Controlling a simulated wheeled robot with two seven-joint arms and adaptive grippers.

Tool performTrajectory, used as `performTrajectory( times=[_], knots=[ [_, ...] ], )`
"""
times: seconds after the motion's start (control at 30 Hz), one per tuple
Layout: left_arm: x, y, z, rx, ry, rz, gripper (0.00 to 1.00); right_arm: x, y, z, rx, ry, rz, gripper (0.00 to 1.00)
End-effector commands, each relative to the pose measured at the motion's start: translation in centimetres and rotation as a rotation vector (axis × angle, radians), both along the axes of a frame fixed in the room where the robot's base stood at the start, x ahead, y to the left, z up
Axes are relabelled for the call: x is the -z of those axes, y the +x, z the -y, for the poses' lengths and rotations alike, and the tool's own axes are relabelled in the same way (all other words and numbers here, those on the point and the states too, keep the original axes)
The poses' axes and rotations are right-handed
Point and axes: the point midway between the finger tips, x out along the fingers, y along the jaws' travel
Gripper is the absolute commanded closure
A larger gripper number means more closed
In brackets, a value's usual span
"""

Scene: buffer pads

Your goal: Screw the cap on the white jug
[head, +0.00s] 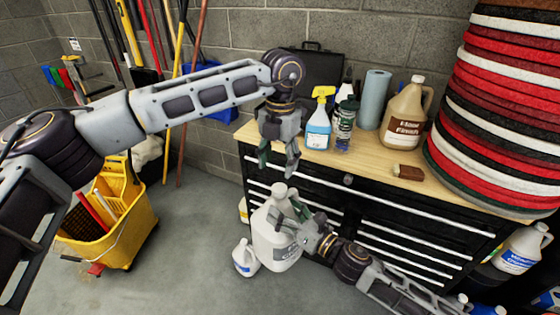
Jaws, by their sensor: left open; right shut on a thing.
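The white jug (270,243) is held up in front of the black drawer cabinet, slightly tilted. My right gripper (287,222) comes in from the lower right and is shut on the jug near its upper part; its fingers hide some of that side. My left gripper (278,163) points down just above the jug's top, with its fingers apart. It looks empty. The jug's neck (280,190) is small and partly hidden in this view. I cannot make out a separate cap, nor tell whether one is on the neck.
The wooden top of the cabinet (375,172) holds spray bottles (319,122), a brown-labelled jug (407,116), a blue roll and a brush. Red, white and black pads (500,110) are stacked at right. A small jug (245,258) and yellow mop bucket (125,225) stand on the floor.

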Motion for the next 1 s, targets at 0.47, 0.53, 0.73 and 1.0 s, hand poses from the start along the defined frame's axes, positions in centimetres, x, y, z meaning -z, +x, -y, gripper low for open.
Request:
performTrajectory(
  times=[0.47,0.53,0.73,1.0],
  knots=[
    [-0.03,-0.08,0.14,-0.378,0.004,0.008,0.44,-0.48,0.03,-0.07,-0.002,0.004,0.008,1.0],
    [-0.03,-0.09,0.16,-0.434,0.004,0.01,0.44,-0.48,0.03,-0.07,-0.002,0.004,0.008,1.0],
    [-0.03,-0.13,0.21,-0.593,0.006,0.013,0.44,-0.48,0.03,-0.07,-0.002,0.004,0.008,1.0],
    [-0.02,-0.17,0.29,-0.808,0.011,0.017,0.44,-0.48,0.04,-0.07,-0.002,0.004,0.008,1.0]
  ],
)
